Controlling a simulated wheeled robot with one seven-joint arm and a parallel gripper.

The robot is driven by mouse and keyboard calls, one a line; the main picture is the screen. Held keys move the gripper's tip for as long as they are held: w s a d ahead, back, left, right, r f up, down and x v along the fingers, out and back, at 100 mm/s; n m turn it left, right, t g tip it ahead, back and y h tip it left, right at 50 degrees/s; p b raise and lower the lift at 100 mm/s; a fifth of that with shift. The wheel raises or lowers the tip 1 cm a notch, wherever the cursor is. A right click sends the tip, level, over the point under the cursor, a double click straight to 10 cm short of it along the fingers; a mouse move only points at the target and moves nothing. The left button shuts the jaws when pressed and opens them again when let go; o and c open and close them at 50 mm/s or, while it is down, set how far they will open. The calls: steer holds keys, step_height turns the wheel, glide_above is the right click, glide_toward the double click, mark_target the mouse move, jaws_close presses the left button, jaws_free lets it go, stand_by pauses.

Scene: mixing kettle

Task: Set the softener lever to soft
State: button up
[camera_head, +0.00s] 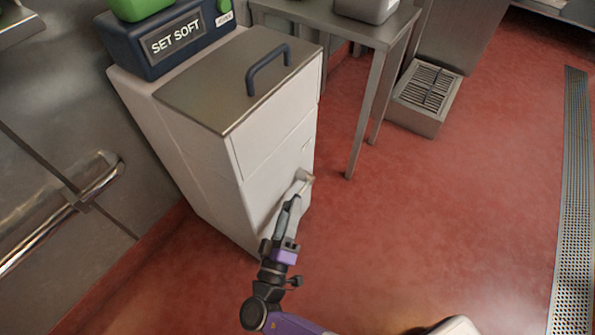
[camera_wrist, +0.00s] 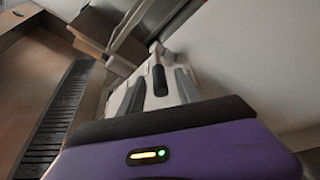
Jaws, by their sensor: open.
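The softener is a white cabinet (camera_head: 200,160) with a steel lid (camera_head: 235,85) and a dark handle (camera_head: 268,68). A dark blue control box on top has a display (camera_head: 177,37) reading "SET SOFT". My gripper (camera_head: 303,178) is open at the cabinet's front, low on its right side. I cannot tell whether it touches the cabinet. In the wrist view the gripper (camera_wrist: 156,50) points at a pale surface. A dark rounded bar (camera_wrist: 160,80) shows between its grey fingers; I cannot tell whether it is the lever or part of the gripper. No lever is clearly visible in the head view.
A steel table (camera_head: 330,20) stands right of the cabinet, its leg (camera_head: 368,115) close by. A steel rail (camera_head: 60,215) is at the left. The red floor (camera_head: 450,220) at the right is clear, with a long drain grate (camera_head: 570,200) beyond.

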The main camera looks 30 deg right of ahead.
steer(key=shift+w+d+r, duration=0.1)
steer(key=shift+w+d, duration=0.25)
steer(key=shift+w, duration=0.1)
steer(key=shift+w+d+r, duration=0.1)
steer(key=shift+w+d, duration=0.15)
steer(key=shift+d, duration=0.05)
jaws_close()
